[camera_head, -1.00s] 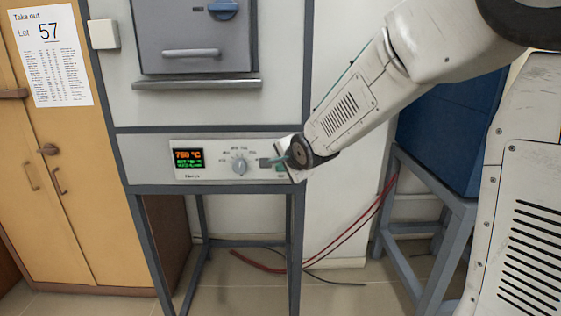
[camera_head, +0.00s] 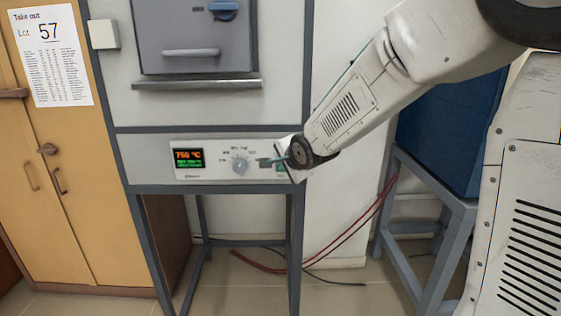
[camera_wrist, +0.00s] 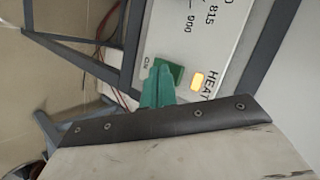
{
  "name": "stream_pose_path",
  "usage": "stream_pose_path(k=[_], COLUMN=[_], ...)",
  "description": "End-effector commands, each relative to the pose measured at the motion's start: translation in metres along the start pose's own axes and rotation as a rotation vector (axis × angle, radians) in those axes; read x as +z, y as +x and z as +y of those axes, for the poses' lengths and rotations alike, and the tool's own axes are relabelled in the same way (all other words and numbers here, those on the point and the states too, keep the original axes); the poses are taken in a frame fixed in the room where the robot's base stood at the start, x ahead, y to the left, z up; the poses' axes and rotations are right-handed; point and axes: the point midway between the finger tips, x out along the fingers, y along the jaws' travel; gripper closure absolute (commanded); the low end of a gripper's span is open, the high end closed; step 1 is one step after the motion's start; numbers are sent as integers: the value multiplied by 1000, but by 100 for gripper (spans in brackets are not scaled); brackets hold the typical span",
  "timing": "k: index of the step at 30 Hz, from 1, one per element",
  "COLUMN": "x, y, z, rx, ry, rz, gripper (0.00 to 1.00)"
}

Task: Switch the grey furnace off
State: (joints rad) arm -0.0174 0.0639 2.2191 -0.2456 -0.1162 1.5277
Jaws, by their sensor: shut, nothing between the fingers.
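The grey furnace (camera_head: 215,100) stands in the middle of the head view, with a control panel (camera_head: 208,172) below its door. The panel has a lit display (camera_head: 188,158) and a round knob (camera_head: 239,165). My gripper (camera_head: 268,161) is at the panel's right end, its fingers shut and empty. In the wrist view, my gripper's teal fingertips (camera_wrist: 157,84) are in front of a green switch (camera_wrist: 172,70) beside an "ON" mark and partly hide it. I cannot tell whether they touch it. A lamp (camera_wrist: 198,81) by the word "HEAT" glows orange.
A blue unit (camera_head: 440,130) on a grey stand is at the right, behind my arm. Yellow cabinets (camera_head: 50,190) with a paper sheet (camera_head: 52,55) are at the left. Red and black cables (camera_head: 345,232) run by the floor. Space under the furnace is mostly open.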

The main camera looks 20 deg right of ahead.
Motion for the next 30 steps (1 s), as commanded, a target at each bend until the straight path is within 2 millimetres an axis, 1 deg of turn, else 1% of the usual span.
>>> stream_pose_path(k=[11,30], x=[-5,-6], y=[6,8], z=[-5,-6], rx=[-1,0], ry=[0,1], rz=[0,0], gripper=[100,100])
